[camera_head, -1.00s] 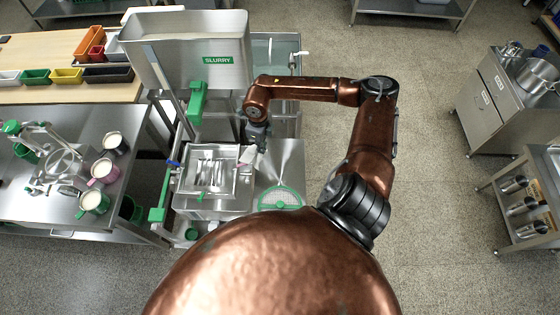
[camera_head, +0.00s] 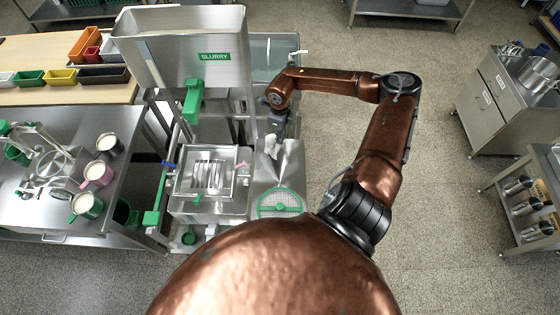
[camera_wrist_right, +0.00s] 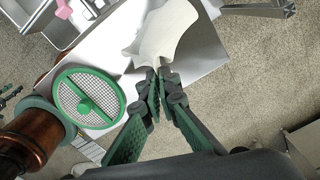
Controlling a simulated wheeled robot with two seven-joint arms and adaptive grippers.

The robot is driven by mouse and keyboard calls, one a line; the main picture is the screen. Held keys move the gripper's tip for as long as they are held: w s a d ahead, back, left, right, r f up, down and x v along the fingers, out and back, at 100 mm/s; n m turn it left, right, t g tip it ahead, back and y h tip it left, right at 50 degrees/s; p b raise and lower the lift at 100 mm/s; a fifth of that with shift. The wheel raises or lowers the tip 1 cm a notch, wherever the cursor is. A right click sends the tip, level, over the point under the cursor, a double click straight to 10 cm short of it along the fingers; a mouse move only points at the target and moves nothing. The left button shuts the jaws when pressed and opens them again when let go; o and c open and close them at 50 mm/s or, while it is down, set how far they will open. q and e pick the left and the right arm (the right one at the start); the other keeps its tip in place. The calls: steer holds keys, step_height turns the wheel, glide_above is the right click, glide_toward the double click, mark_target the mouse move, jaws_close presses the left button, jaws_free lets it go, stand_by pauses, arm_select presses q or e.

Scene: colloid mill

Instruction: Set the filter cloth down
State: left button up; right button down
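The filter cloth is a crumpled off-white piece (camera_head: 271,144). It also shows large in the right wrist view (camera_wrist_right: 165,32). My right gripper (camera_head: 278,124) is above it, with its fingertips (camera_wrist_right: 159,72) closed together on one end of the cloth. The cloth hangs over the bare steel top (camera_head: 292,172), right of the slotted square tray; I cannot tell whether it touches the steel. My left gripper is in neither view.
A round green-rimmed mesh screen (camera_head: 281,204) lies on the same steel top, nearer to me. The square tray (camera_head: 208,193) is to the left. The slurry hopper (camera_head: 190,50) stands behind. Cups (camera_head: 97,172) are on the left bench.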

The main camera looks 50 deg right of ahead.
steer(key=w+d+n, duration=0.7)
steer(key=d+n, duration=0.1)
steer(key=n, duration=0.5)
steer(key=shift+n, duration=0.5)
steer(key=s+a+f, duration=0.4)
steer(key=a+f, duration=0.1)
steer(key=s+a+f, duration=0.2)
steer(key=f, duration=0.1)
steer(key=shift+s+a+f, duration=0.1)
steer(key=shift+s+a, duration=0.05)
steer(key=shift+s, duration=0.1)
steer(key=s+a+f, duration=0.3)
steer(key=a+f, duration=0.1)
steer(key=shift+s+a+f, duration=0.1)
steer(key=shift+s+a, duration=0.15)
steer(key=shift+s, duration=0.15)
steer(key=shift+s+a+f, duration=0.5)
steer(key=shift+a+f, duration=0.05)
steer(key=shift+a, duration=0.05)
steer(key=c, duration=2.6)
jaws_free()
steer(key=shift+c, duration=0.2)
steer(key=o, duration=0.9)
